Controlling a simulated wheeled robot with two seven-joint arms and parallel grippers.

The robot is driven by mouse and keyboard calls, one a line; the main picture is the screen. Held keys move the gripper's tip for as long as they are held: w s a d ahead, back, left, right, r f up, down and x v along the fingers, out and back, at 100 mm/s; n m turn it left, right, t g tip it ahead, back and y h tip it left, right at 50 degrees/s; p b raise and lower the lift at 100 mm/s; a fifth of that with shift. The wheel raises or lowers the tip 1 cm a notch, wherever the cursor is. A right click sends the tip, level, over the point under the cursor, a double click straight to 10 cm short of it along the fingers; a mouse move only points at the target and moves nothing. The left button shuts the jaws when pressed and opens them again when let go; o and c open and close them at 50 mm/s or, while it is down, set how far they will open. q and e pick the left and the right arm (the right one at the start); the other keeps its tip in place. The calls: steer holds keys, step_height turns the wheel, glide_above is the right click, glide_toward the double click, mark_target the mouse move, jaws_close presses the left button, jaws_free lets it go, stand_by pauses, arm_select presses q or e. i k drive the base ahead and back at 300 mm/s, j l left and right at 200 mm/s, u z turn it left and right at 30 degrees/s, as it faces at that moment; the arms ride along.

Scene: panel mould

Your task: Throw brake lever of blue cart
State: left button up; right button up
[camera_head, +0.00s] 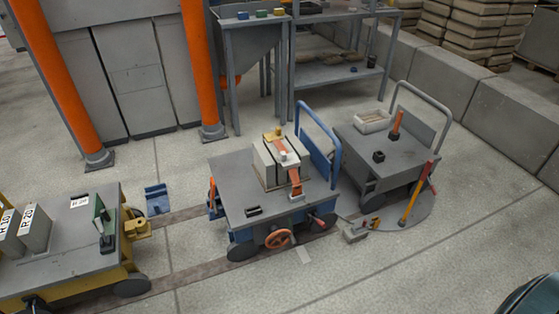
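The blue cart (232,207) stands in the middle of the head view, with a grey deck, blue frame and blue push handle (320,135) at its back right. An orange handwheel (278,239) is on its front side. A small red-ended lever (323,221) sticks out low at its front right corner. An upright orange part (212,192) shows at its left end. I cannot tell for certain which of these is the brake lever. Pale blocks (267,163) with an orange strap-like piece stand on the deck. Neither of my grippers is in view.
A yellow cart (60,262) with weights stands at left, and a grey cart (385,160) stands on a round plate at right. A small grey block (355,234) and a blue bracket (157,199) are on the floor. Floor in front of the blue cart is mostly clear.

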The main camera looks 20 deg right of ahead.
mark_target(320, 222)
steer(key=z, duration=1.1)
